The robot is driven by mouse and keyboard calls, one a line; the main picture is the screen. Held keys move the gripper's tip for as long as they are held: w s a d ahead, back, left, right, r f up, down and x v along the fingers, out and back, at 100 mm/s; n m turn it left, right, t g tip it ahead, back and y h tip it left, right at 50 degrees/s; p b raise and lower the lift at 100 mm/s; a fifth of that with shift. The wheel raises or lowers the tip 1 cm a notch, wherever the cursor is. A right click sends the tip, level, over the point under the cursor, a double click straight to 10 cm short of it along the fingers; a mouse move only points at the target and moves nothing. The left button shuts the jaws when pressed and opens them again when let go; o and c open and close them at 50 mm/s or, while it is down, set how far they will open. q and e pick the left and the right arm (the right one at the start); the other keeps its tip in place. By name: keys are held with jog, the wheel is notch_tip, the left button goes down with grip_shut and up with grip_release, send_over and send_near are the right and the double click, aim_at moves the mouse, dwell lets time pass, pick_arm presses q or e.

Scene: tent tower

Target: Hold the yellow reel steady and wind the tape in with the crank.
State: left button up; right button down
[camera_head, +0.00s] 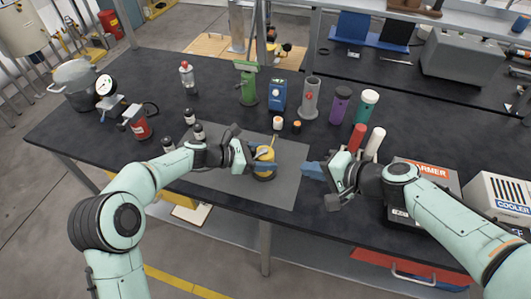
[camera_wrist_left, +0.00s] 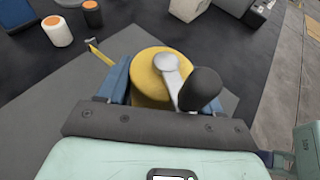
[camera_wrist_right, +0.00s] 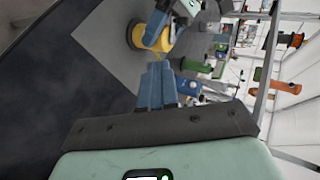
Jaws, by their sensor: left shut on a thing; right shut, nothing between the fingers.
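The yellow reel (camera_head: 264,171) stands on the grey mat (camera_head: 290,158) near the table's front edge. In the left wrist view the reel (camera_wrist_left: 148,62) sits between the blue fingers of my left gripper (camera_wrist_left: 155,88), which is shut on it. The crank (camera_wrist_left: 169,70) lies across the reel's top, with a dark knob (camera_wrist_left: 201,88) at its end. A short yellow tape (camera_wrist_left: 101,54) sticks out from the reel toward the back. My right gripper (camera_head: 312,171) is shut and empty, to the right of the reel and apart from it. The reel (camera_wrist_right: 150,38) also shows in the right wrist view.
Small orange-topped and white-topped pots (camera_head: 278,123) stand behind the reel. Red and white cylinders (camera_head: 374,143) stand beside my right gripper, with a warmer box (camera_head: 432,172) and cooler (camera_head: 497,198) farther right. Bottles and a green stand (camera_head: 247,88) are behind. The mat's right part is clear.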

jog(key=r, duration=0.1)
send_near(256, 153)
notch_tip(256, 153, down, 3)
jog(key=w+a, duration=0.2)
jog(key=shift+w+a+f+y, duration=0.2)
jog(key=shift+w+a+y, duration=0.1)
jog(key=shift+y, duration=0.1)
jog(key=shift+w+a, duration=0.45)
jog(key=shift+a, duration=0.1)
jog(key=shift+w+a+m+t+h, duration=0.1)
jog(key=shift+a+m+t+h, duration=0.05)
jog(key=shift+m+t+h, duration=0.45)
jog(key=shift+a+m+t+h, duration=0.15)
jog(key=shift+m+t+h, duration=0.2)
jog(key=shift+m, duration=0.35)
